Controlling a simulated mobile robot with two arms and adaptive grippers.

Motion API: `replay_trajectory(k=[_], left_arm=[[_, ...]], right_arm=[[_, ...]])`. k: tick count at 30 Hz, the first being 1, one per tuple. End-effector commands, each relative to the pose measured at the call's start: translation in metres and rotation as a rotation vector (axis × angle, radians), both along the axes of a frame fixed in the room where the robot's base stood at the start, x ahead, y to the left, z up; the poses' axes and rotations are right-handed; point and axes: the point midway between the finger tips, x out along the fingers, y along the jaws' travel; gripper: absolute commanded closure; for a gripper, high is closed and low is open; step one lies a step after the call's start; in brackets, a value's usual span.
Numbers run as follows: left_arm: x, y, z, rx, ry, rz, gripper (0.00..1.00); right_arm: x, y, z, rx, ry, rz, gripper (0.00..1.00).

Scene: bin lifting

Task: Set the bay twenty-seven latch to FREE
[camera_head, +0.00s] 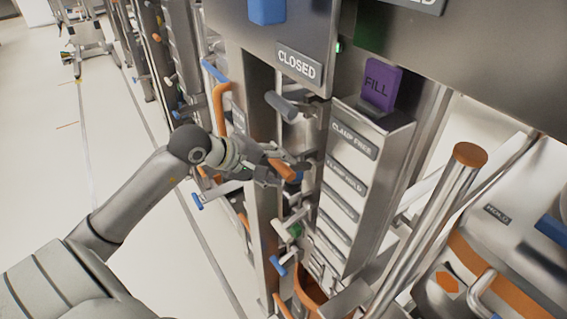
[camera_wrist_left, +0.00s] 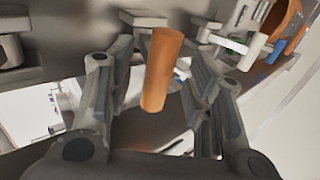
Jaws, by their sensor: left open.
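My left gripper (camera_head: 277,174) reaches in from the left to the metal column. It is open, with its fingers on either side of an orange handle (camera_head: 283,168). In the left wrist view the same orange handle (camera_wrist_left: 162,70) stands between the spread fingers (camera_wrist_left: 165,90), with gaps on both sides. A plate reading CLAMP FREE (camera_head: 354,140) is on the panel to the right, above a plate that seems to read CLAMP HOLD (camera_head: 346,177). I cannot tell the bay number or which setting the handle is at. My right gripper is not in view.
A CLOSED sign (camera_head: 299,64) and a purple FILL block (camera_head: 380,86) are above. A grey bar end (camera_head: 284,106) juts out just above the gripper. A post with an orange cap (camera_head: 470,155) stands at right.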

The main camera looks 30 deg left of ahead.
Motion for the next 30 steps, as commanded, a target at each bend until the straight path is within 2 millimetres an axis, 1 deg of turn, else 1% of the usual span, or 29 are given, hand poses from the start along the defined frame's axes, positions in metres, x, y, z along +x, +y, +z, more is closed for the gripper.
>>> replay_trajectory(k=[1,6,10,17,18,27,29,30], left_arm=[[0.005,-0.002,-0.001,-0.005,-0.001,0.001,0.52],[0.017,-0.007,-0.012,-0.004,-0.001,0.001,0.52],[0.02,-0.008,-0.017,-0.002,0.001,0.0,0.52],[0.02,-0.008,-0.018,-0.001,0.0,0.001,0.52],[0.02,-0.008,-0.018,-0.001,-0.001,0.001,0.54],[0.02,-0.008,-0.018,-0.001,0.0,0.001,0.92],[0.02,-0.008,-0.018,-0.001,0.0,0.001,1.0],[0.02,-0.008,-0.018,-0.001,0.0,0.001,1.0]], right_arm=[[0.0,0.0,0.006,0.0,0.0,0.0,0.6],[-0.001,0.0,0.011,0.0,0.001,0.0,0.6],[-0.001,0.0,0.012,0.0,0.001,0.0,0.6],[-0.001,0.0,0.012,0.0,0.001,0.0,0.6],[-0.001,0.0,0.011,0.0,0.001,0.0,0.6],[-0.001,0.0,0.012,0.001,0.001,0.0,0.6],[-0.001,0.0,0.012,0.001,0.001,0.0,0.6],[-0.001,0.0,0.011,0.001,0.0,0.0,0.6]])
